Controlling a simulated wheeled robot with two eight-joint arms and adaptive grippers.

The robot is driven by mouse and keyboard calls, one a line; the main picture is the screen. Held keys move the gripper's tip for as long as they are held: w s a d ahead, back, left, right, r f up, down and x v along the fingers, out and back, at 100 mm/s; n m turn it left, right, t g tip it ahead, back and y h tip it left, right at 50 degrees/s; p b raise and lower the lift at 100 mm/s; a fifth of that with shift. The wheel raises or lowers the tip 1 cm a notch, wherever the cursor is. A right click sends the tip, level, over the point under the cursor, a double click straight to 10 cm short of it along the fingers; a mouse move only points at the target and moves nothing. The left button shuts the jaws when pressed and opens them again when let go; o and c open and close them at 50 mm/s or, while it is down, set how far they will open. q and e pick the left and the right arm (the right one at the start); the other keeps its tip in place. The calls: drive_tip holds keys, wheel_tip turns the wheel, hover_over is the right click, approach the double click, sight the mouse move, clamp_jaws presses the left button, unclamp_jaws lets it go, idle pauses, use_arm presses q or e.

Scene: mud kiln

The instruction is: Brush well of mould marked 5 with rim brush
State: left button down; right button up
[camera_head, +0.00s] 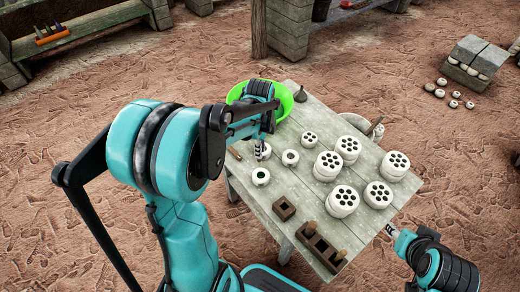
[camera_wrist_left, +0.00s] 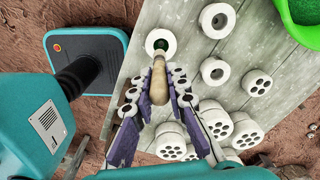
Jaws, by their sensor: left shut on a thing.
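In the left wrist view my left gripper (camera_wrist_left: 157,98) is shut on a brush (camera_wrist_left: 158,82) with a tan handle, its thin end pointing at a white mould (camera_wrist_left: 149,40) with one green-lined well. I cannot tell whether the brush touches it. That mould appears to be the one nearest me in the head view (camera_head: 260,184). In the head view my left gripper (camera_head: 260,150) is low over the table's left part; its fingers are mostly hidden. No number is readable. My right gripper (camera_head: 392,231) is off the table's right edge.
Several white seven-hole moulds (camera_head: 342,209) fill the right of the table (camera_head: 262,208). A green bowl (camera_head: 289,96) is at the back left.

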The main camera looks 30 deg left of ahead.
use_arm(q)
drive_tip(key=shift+s+d+f+b, duration=0.15)
drive_tip(key=shift+d+f+b, duration=0.15)
drive_tip(key=shift+f+b, duration=0.15)
wheel_tip(320, 180, down, 2)
drive_tip(key=shift+a+f+b, duration=0.15)
drive_tip(key=shift+f+b, duration=0.1)
drive_tip(key=shift+b, duration=0.6)
wheel_tip(320, 180, down, 6)
drive_tip(key=b, duration=0.5)
drive_tip(key=shift+f, duration=0.15)
